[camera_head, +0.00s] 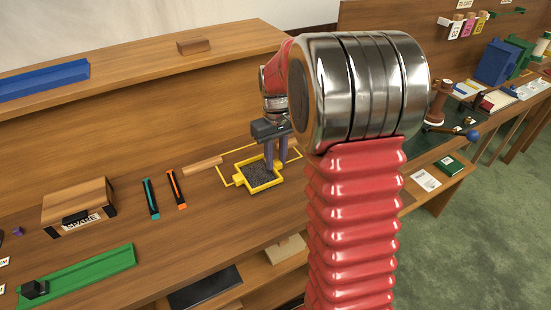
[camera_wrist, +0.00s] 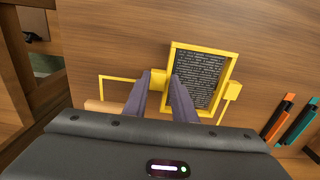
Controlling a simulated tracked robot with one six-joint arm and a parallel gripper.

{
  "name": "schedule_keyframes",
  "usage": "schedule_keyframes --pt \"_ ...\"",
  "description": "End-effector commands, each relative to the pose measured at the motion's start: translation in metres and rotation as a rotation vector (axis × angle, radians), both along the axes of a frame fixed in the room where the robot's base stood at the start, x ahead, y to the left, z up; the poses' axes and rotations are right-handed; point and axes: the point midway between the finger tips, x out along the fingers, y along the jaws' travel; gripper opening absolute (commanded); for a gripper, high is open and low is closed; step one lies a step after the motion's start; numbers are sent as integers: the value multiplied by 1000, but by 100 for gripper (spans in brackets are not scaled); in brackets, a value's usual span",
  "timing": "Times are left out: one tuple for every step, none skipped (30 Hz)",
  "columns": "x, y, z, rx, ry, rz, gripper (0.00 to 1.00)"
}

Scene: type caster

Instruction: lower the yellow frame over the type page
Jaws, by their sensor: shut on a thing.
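The yellow frame (camera_head: 265,187) is a small rectangular rim with knob-like tabs, low over the bench. The dark grey type page (camera_head: 257,174) shows inside its opening. In the wrist view the frame (camera_wrist: 205,47) borders the page (camera_wrist: 200,78), whose rows of small light letters are visible. My gripper (camera_head: 277,164) is shut on one yellow tab at the frame's side; the wrist view shows the tab between my fingertips (camera_wrist: 160,80). A second tab (camera_wrist: 232,91) is free. I cannot tell whether the frame touches the bench.
A thin yellow outline (camera_head: 220,178) is on the bench around the frame. A wooden bar (camera_head: 203,165), an orange-and-black strip (camera_head: 176,189) and a teal-and-black strip (camera_head: 151,198) lie left. A wooden box marked SPARE (camera_head: 78,206) and a green tray (camera_head: 85,277) are farther left.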

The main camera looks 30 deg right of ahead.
Motion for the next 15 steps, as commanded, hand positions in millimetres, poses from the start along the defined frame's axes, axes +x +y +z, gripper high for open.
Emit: schedule_keyframes --pt "0 0 0 0 0 0 0" --pt "0 0 -1 0 0 0 0" --pt "0 0 -1 0 0 0 0" --pt "0 0 -1 0 0 0 0" --pt "0 0 -1 0 0 0 0" --pt "0 0 -2 0 0 0 0" --pt "0 0 -2 0 0 0 0" --pt "0 0 -2 0 0 0 26" --pt "0 0 -2 0 0 0 28" --pt "0 0 -2 0 0 0 30" --pt "0 0 -2 0 0 0 33" --pt "0 0 -2 0 0 0 35" --pt "0 0 -2 0 0 0 38" --pt "0 1 -2 0 0 1 40" --pt "0 1 -2 0 0 1 42"
